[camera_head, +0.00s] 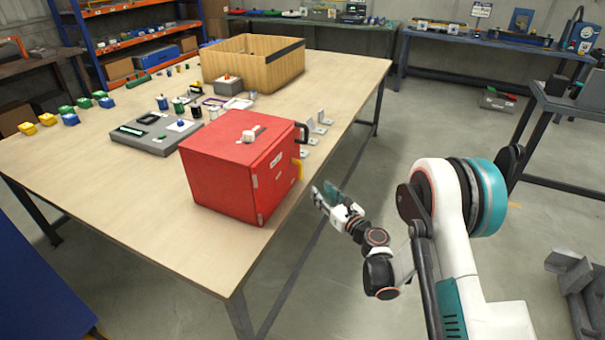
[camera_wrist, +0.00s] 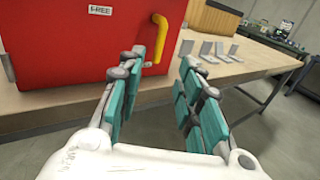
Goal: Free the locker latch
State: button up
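The red locker (camera_head: 222,178) stands on the wooden table near its right edge. The wrist view shows the yellow latch (camera_wrist: 160,45) as a bent bar on the red door (camera_wrist: 60,55), right of a white label (camera_wrist: 100,10) that seems to read "FREE". My gripper (camera_head: 325,194) is off the table edge, facing the door. In the wrist view my gripper (camera_wrist: 162,65) is open and empty, the latch beyond its fingertips and apparently apart from them.
Several grey metal brackets (camera_head: 318,127) stand on the table behind the locker; they also show in the wrist view (camera_wrist: 215,50). A grey fixture (camera_head: 155,132) and a wooden crate (camera_head: 253,62) are farther back. The floor right of the table is clear near my arm.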

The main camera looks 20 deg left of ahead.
aim_at(301, 172)
jog(key=b+x, duration=0.3)
jog(key=x, duration=1)
jog(key=shift+w+b, duration=0.1)
jog(key=shift+b, duration=0.2)
grip_shut()
